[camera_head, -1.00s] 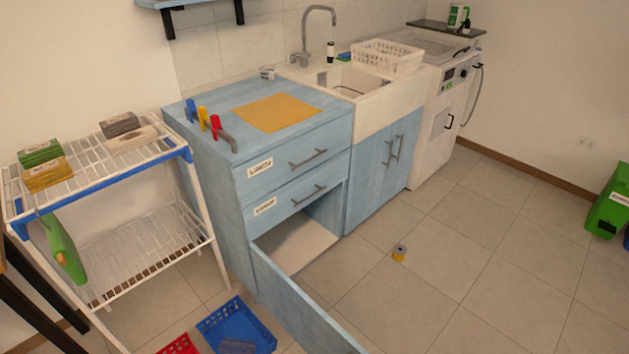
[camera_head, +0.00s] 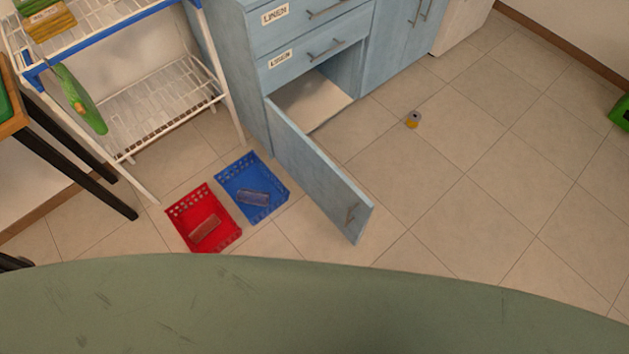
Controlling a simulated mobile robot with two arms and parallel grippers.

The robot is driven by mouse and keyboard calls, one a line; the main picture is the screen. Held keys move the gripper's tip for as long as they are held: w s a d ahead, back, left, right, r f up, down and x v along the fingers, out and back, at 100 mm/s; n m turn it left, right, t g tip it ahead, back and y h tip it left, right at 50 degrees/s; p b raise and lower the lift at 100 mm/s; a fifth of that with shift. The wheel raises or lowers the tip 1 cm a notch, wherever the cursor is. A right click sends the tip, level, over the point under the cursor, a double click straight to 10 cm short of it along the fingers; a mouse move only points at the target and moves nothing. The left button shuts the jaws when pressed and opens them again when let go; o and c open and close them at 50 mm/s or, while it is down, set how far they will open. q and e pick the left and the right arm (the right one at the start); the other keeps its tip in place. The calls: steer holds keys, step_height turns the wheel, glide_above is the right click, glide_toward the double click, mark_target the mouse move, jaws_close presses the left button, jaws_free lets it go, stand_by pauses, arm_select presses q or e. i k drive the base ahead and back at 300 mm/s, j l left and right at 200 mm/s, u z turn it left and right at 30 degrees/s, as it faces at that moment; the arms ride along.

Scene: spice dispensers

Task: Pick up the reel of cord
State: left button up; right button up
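A small yellow and grey cylinder (camera_head: 413,119) lies on the tiled floor, to the right of the open cabinet door. It looks like the reel of cord, but it is too small here to make out any cord. Nothing touches it. Neither of my grippers shows in the head view.
The blue cabinet's low door (camera_head: 318,172) stands open, jutting over the floor. A blue basket (camera_head: 240,168) and a red basket (camera_head: 172,212), each with a block inside, lie left of it. A white wire rack (camera_head: 150,112) stands behind.

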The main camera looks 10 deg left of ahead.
mark_target(414, 118)
steer(key=k, duration=0.5)
steer(key=k+u, duration=0.15)
steer(key=u, duration=1.4)
steer(key=l+u, duration=0.3)
steer(key=l, duration=0.95)
steer(key=k+l+u, duration=0.1)
steer(key=l+u, duration=0.15)
steer(key=l, duration=1)
